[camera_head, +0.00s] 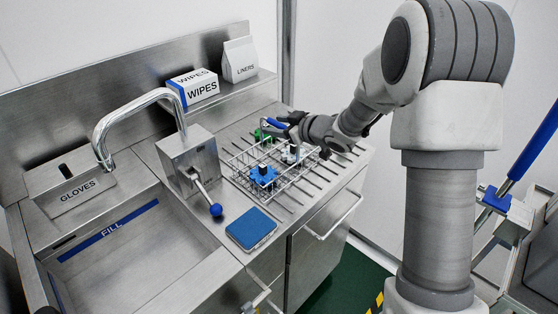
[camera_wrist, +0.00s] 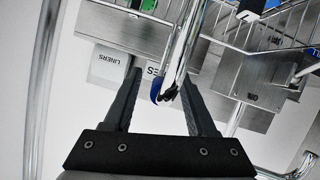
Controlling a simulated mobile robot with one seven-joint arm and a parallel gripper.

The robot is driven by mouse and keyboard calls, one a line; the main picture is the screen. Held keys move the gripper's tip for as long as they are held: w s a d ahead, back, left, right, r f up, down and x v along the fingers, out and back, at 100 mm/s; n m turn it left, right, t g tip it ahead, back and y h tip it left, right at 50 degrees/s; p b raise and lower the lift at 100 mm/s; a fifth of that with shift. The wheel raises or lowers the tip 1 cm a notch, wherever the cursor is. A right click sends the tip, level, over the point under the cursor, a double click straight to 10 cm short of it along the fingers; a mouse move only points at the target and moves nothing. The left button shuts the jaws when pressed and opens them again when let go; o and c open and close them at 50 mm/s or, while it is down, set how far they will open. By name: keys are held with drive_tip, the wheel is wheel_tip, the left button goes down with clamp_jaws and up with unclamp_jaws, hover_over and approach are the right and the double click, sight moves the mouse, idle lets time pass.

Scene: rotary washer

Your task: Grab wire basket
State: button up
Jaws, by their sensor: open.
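The wire basket (camera_head: 283,182) sits on the ribbed drainboard, holding blue, green and pale items. Its wire side also shows at the upper right of the wrist view (camera_wrist: 285,47). A blue handle grip (camera_head: 275,123) rises at its far side. My gripper (camera_head: 288,128) is at that far side, close to the grip. In the wrist view my gripper (camera_wrist: 160,76) is open, its two dark fingers apart. A blue end beside shiny metal tubing shows between the fingers; whether they touch it cannot be told.
A steel sink (camera_head: 135,250) with a curved faucet (camera_head: 135,105) and blue-knobbed lever (camera_head: 215,209) lies left. A blue pad (camera_head: 251,228) lies in front of the basket. A wipes box (camera_head: 194,88) and liners bag (camera_head: 239,60) stand on the back ledge.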

clamp_jaws()
drive_tip(key=shift+r, duration=0.1)
idle(1.3)
